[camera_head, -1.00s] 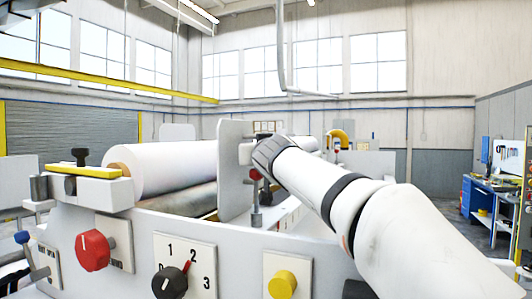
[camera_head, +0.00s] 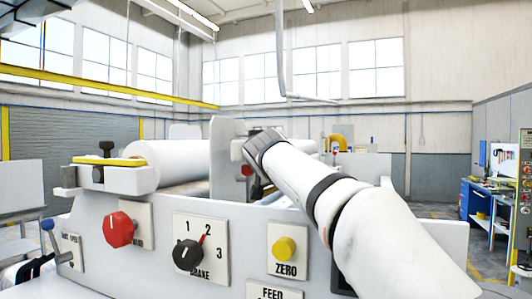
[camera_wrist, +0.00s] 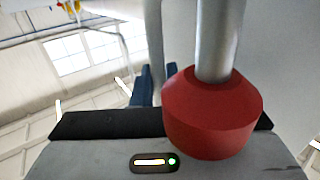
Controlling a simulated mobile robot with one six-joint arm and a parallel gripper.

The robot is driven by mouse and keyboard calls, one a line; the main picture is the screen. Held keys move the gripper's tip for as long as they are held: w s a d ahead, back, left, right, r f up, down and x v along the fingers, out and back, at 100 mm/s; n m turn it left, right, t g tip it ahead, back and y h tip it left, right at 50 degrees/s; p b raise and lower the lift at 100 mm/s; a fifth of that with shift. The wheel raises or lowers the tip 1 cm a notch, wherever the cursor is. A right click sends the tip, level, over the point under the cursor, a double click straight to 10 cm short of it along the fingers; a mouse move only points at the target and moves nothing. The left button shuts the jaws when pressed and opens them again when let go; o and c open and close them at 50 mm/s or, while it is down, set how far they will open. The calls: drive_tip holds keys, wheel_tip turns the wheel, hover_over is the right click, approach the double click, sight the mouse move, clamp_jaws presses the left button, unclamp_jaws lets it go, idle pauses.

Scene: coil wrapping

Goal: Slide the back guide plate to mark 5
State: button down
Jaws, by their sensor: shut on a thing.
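The back guide plate (camera_head: 223,150) is an upright pale plate standing behind the front panel in the head view, to the right of the white roll. My gripper (camera_head: 246,158) is at its right side, shut on a pale grip at the plate; my arm hides much of the contact. In the wrist view, the dark fingers (camera_wrist: 147,83) of my gripper meet a pale upright bar (camera_wrist: 154,35). A red knob (camera_wrist: 212,112) on a metal rod stands close beside them. The scale marks and mark 5 are hidden behind the front panel and my arm.
The white roll (camera_head: 180,162) lies left of the plate. The front panel carries a red knob (camera_head: 118,229), a black brake dial (camera_head: 188,254) pointing near 2 and a yellow ZERO button (camera_head: 284,248). A yellow-topped bracket (camera_head: 110,162) stands at left.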

sight(248, 168)
drive_tip(key=c, duration=1.6)
unclamp_jaws()
drive_tip(key=shift+a, duration=0.2)
drive_tip(key=shift+o, duration=0.2)
drive_tip(key=shift+d, duration=0.1)
drive_tip(key=shift+w+d, duration=0.1)
drive_tip(key=b+v, duration=0.4)
drive_tip(key=v, duration=0.4)
